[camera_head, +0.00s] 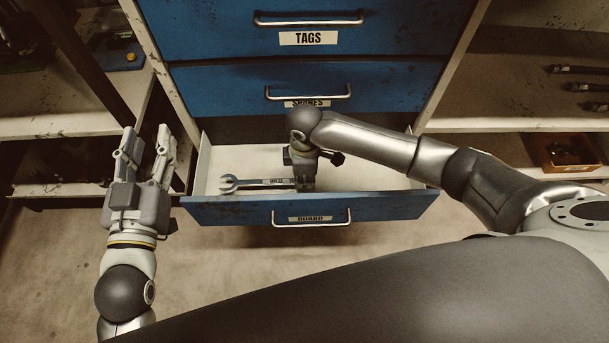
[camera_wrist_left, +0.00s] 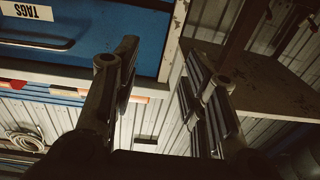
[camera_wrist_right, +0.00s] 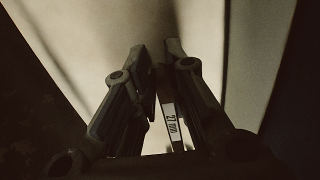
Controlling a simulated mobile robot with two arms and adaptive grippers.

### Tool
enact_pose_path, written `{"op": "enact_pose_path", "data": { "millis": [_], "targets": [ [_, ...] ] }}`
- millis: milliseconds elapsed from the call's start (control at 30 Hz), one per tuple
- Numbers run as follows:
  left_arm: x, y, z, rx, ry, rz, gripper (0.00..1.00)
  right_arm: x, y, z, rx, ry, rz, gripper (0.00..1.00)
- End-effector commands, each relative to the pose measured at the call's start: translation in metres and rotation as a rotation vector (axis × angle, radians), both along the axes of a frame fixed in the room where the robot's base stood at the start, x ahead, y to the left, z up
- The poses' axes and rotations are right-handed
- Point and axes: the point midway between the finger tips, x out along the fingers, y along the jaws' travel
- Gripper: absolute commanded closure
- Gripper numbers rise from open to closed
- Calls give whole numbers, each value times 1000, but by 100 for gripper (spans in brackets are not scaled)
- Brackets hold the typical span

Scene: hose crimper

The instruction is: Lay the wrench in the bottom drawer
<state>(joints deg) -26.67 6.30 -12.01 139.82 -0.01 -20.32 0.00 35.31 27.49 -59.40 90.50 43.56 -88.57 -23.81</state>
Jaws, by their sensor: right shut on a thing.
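The bottom drawer (camera_head: 380,208), labelled GUARD, is pulled open, and its pale inside shows. The grey wrench (camera_head: 250,183) is inside the drawer's outline, its open-ended head to the left. I cannot tell whether it touches the drawer floor. My right gripper (camera_head: 305,184) reaches down into the drawer and is shut on the wrench's handle. In the right wrist view the wrench (camera_wrist_right: 170,118), with a 27 mm label, shows between the fingers (camera_wrist_right: 158,75). My left gripper (camera_head: 147,145) is open and empty, left of the drawer; its spread fingers show in the left wrist view (camera_wrist_left: 160,75).
The blue drawers labelled TAGS (camera_head: 400,30) and SPARES (camera_head: 390,90) are shut above the open drawer. Shelves stand on both sides; the left shelf edge (camera_head: 70,127) is close to my left gripper. A small orange-brown bin (camera_head: 562,155) is on the right shelf.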

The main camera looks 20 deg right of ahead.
Motion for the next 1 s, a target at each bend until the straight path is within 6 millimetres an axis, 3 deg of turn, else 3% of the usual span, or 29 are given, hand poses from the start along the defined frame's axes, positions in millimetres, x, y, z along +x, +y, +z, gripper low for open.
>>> {"op": "enact_pose_path", "data": {
  "millis": [433, 467, 600, 1000],
  "targets": [
    [-1, 1, -11, 15, 58, 3, 60, 0, 0, -10, 1, 0, 0, 100],
    [-1, 1, -11, 15, 58, 3, 60, 0, 0, -11, 0, 0, 0, 81],
    [-1, 2, -11, 15, 58, 4, 60, 0, 0, -11, 0, 0, 0, 64],
    [-2, 2, -12, 12, 53, 4, 60, 0, 0, -7, 0, -2, 1, 64]
  ]
}}
